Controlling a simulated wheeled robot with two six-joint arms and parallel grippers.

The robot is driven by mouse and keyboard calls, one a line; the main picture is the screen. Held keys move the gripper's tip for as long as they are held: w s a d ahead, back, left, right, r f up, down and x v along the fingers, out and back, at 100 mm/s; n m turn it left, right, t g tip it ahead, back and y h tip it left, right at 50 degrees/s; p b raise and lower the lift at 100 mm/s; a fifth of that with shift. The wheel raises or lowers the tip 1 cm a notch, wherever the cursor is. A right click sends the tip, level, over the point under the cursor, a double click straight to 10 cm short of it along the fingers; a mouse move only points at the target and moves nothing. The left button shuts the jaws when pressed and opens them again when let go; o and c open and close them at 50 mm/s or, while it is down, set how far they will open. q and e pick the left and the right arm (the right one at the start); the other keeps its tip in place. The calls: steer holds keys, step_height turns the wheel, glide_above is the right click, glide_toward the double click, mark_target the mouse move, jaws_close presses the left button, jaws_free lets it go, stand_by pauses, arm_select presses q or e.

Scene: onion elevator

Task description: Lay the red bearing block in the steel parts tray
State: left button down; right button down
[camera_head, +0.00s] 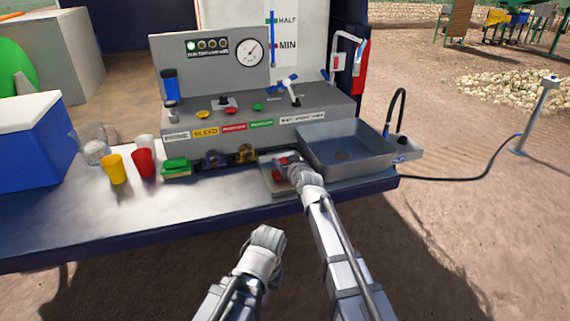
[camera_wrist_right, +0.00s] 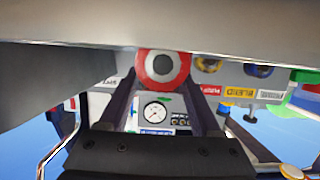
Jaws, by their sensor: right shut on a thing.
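The red bearing block (camera_head: 281,162) is at the tip of my right gripper (camera_head: 291,168), over the steel parts tray (camera_head: 275,190) left of the sink. In the right wrist view the block (camera_wrist_right: 144,66) shows as a red shape with a round grey centre, between the two dark fingers of my right gripper (camera_wrist_right: 163,85). The gripper is shut on it. I cannot tell whether the block touches the tray floor. My left gripper (camera_head: 268,238) is in front of the bench edge, apart from everything; its fingers are not clear.
A grey sink (camera_head: 345,150) stands right of the tray. Left of the tray are a green block (camera_head: 177,167), a red cup (camera_head: 144,163), a yellow cup (camera_head: 115,169) and a clear jug (camera_head: 93,148). A control panel (camera_head: 250,105) rises behind. The bench's front left (camera_head: 90,215) is clear.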

steer(key=shift+f, duration=0.2)
steer(key=shift+c, duration=0.4)
jaws_free()
steer(key=shift+r, duration=0.1)
steer(key=shift+r, duration=0.1)
steer(key=shift+r, duration=0.15)
steer(key=p+v, duration=0.3)
steer(key=v, duration=0.9)
